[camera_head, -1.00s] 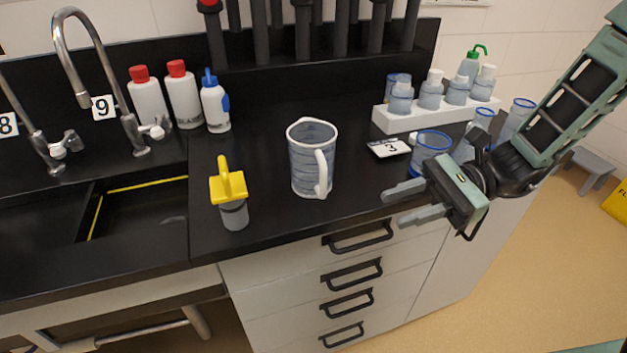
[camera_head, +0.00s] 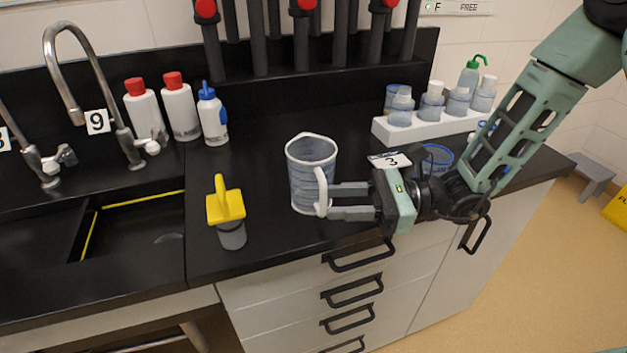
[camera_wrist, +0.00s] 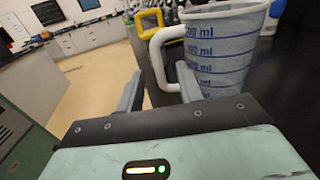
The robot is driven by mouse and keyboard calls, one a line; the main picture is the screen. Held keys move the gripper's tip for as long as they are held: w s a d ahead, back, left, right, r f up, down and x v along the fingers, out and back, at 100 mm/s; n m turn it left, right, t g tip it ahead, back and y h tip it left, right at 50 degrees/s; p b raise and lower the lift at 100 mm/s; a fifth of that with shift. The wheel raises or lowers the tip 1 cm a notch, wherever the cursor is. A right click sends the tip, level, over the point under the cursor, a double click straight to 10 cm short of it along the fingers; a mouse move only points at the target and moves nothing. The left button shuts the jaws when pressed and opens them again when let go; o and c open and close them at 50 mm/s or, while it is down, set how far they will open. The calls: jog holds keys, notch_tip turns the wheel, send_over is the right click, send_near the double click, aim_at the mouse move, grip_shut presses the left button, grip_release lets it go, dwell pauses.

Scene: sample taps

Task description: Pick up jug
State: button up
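The jug (camera_head: 309,176) is a clear measuring jug with a white rim and a white handle. It stands upright on the black counter, its handle toward my gripper. In the wrist view the jug (camera_wrist: 224,50) shows blue volume marks, and its handle (camera_wrist: 160,60) lies just beyond my fingertips. My gripper (camera_head: 330,200) is open, with its two fingers pointing left at the handle. In the wrist view my gripper (camera_wrist: 160,88) has its fingers apart with nothing held. Whether a finger touches the handle I cannot tell.
A yellow-topped container (camera_head: 229,215) stands left of the jug, beside the sink (camera_head: 130,225). Several bottles (camera_head: 180,108) stand behind. A white rack (camera_head: 430,127) with bottles and a blue-rimmed beaker (camera_head: 437,158) are at the right. Drawer handles (camera_head: 358,257) stick out below the counter edge.

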jog(key=a, duration=0.5)
jog(key=shift+a+f+p, duration=0.1)
jog(key=shift+f+p, duration=0.3)
grip_shut()
